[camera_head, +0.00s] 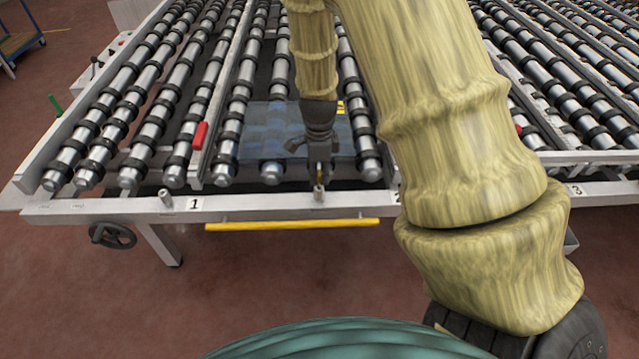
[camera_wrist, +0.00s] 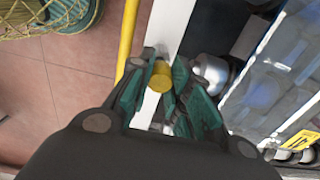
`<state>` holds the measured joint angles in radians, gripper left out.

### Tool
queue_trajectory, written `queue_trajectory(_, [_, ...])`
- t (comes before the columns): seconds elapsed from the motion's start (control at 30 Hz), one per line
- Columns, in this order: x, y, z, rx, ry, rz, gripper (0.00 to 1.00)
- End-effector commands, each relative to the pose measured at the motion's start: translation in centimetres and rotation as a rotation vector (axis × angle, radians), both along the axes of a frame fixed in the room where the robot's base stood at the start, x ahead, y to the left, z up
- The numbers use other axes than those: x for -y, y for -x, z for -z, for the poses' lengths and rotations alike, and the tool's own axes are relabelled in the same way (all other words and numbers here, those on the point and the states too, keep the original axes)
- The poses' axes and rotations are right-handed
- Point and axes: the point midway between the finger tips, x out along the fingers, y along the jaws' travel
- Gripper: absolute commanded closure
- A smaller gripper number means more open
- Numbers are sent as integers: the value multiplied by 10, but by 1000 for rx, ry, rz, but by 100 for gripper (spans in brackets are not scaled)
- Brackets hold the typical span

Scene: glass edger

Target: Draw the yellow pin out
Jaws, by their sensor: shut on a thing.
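The yellow pin (camera_wrist: 161,75) shows in the wrist view as a round yellow end between the green-padded fingers of my gripper (camera_wrist: 160,90). My gripper is shut on it. In the head view, my gripper (camera_head: 319,165) points down over the front rail (camera_head: 270,205), just above a short grey metal post (camera_head: 318,192). The pin's lower part is hidden, so I cannot tell how far it sits in the post.
A yellow bar (camera_head: 292,225) runs along the rail's front. A bluish glass sheet (camera_head: 262,130) lies on the rollers behind my gripper. A similar post (camera_head: 165,197) stands beside label 1. A red block (camera_head: 200,135) and a handwheel (camera_head: 112,235) are to the left.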

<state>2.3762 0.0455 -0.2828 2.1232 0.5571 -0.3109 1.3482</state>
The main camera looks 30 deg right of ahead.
Motion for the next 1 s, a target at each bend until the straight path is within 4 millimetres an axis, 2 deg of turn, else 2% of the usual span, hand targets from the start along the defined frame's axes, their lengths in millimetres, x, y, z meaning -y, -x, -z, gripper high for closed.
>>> queue_trajectory(1.0, [0, 0, -38, 0, 0, 1, 100])
